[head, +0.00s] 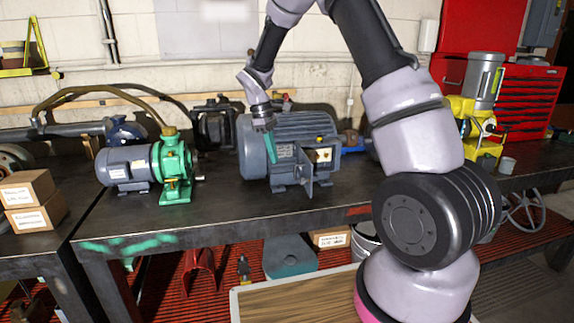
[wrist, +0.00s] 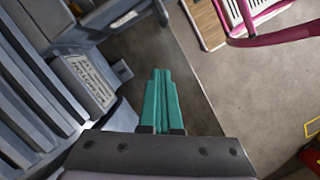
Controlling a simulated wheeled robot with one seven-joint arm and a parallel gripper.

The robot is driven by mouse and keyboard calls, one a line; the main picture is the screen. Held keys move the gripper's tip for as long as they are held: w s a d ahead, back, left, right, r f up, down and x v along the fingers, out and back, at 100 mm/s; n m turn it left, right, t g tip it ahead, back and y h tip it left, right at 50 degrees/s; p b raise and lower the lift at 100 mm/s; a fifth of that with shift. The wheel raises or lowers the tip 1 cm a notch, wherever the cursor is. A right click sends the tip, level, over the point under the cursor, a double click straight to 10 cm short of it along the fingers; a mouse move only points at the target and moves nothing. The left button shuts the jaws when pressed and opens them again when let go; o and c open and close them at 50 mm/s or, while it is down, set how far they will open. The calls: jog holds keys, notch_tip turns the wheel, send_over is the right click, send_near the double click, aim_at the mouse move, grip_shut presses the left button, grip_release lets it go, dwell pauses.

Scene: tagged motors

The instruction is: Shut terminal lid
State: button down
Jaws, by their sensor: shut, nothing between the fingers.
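The large blue-grey motor (head: 250,150) stands on the dark workbench. Its terminal box (head: 324,155) faces the front with a pale, yellowish interior showing. A grey plate, which looks like the terminal lid (head: 307,174), stands open at the left side of the box, sticking out towards the front. My gripper (head: 272,158) has teal fingers, shut and empty, in front of the motor and left of the lid. In the wrist view, the shut fingers (wrist: 162,75) point past the motor (wrist: 30,85), with its nameplate (wrist: 95,80) to their left. I cannot clearly tell the lid there.
A green pump (head: 175,165) with a small motor stands to the left on the bench (head: 240,207). Cardboard boxes (head: 30,190) sit at the far left. A yellow machine (head: 478,120) stands at the right. The bench front before the grey motor is mostly clear.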

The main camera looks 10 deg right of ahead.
jog(key=shift+s+d+f, duration=0.7)
jog(key=shift+d, duration=0.25)
jog(key=shift+s+d+f, duration=0.65)
jog(key=shift+s+d, duration=0.05)
jog(key=shift+d, duration=0.25)
jog(key=shift+s+d+n, duration=0.2)
jog(key=shift+d+n, duration=0.05)
jog(key=shift+n, duration=0.05)
